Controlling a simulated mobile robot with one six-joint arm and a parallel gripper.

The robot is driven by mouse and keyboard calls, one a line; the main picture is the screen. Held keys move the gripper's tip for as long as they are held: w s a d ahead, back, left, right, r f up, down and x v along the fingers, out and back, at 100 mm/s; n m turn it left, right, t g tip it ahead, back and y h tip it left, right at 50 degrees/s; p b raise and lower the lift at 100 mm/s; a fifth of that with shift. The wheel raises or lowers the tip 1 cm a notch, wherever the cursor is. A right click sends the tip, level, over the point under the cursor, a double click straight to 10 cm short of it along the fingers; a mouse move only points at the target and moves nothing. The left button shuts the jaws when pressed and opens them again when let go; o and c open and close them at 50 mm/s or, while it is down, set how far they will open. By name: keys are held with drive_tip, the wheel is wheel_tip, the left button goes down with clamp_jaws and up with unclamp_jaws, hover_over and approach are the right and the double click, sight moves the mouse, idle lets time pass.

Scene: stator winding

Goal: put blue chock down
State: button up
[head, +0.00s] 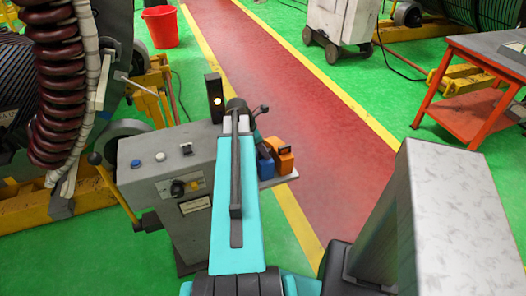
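A blue chock (265,169) shows just right of my teal arm, low beside the control stand. The arm hides its left part. It is next to an orange chock (284,160), at a light-coloured shelf (282,180) on the stand's right side. I cannot tell whether the blue chock rests on the shelf or is held. My arm reaches forward over the stand, and its dark wrist shows at the far end. My gripper's fingers are hidden behind the arm, so their state does not show.
A grey control stand (165,178) with buttons and a lit lamp post (214,98) is close on the left. A red walkway (300,100) with yellow edges runs past. A red bucket (161,27) stands behind, and an orange table (465,85) stands right.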

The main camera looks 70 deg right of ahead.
drive_tip(key=v, duration=1.2)
drive_tip(key=shift+b, duration=0.45)
drive_tip(key=shift+f, duration=0.1)
idle(0.5)
